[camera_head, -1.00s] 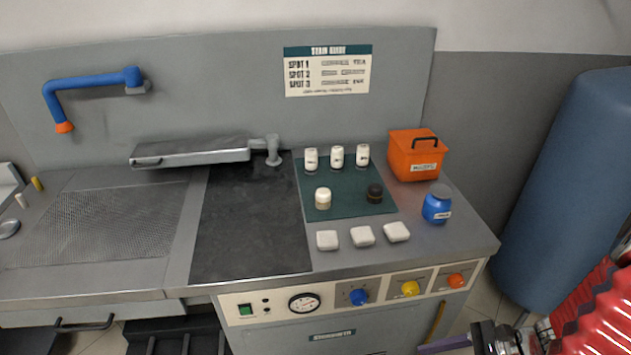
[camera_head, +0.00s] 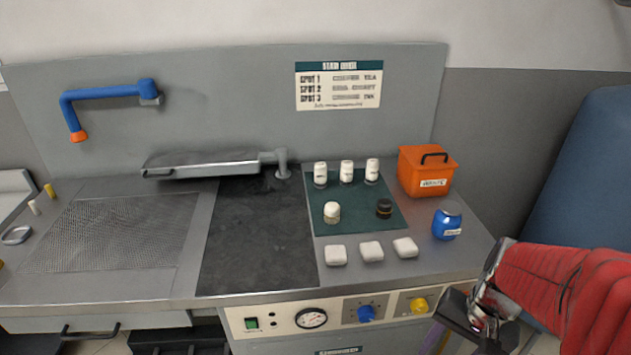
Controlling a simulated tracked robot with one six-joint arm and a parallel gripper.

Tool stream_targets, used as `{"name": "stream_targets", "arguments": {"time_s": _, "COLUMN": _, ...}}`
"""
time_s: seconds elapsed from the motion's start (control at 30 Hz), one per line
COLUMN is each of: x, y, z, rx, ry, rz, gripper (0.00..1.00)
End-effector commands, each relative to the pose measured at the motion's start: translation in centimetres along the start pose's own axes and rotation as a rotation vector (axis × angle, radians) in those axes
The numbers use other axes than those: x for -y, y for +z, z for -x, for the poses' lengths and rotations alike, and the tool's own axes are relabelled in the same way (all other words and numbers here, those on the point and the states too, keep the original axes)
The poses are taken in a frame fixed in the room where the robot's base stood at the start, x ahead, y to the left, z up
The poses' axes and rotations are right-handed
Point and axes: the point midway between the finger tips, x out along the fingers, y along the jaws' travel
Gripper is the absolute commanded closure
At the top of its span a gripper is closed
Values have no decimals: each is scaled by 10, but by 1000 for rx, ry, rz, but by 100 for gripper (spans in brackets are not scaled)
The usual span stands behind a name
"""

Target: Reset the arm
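My arm, in a red ribbed sleeve, comes in from the right edge. My gripper (camera_head: 462,325) is at the lower right, in front of the counter's front panel and over its right-hand end. Its fingers are dark and seen at a steep angle, and I cannot tell whether they are apart or together. A thin purple strip shows beside it at the lower edge; I cannot tell what it is part of.
The steel counter (camera_head: 455,270) holds a green mat (camera_head: 358,207) with several small bottles, white pads (camera_head: 371,251), a blue jar (camera_head: 447,223) and an orange box (camera_head: 426,171). A blue padded cylinder (camera_head: 590,170) stands at the right. The dark board (camera_head: 255,240) is bare.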

Motion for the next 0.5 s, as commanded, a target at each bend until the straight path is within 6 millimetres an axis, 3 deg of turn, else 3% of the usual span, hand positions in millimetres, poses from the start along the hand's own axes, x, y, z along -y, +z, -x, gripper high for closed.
{"name": "stream_targets", "arguments": {"time_s": 0.5, "x": 58, "y": 19, "z": 74, "rx": -313, "ry": 77, "rz": 431, "gripper": 48}}
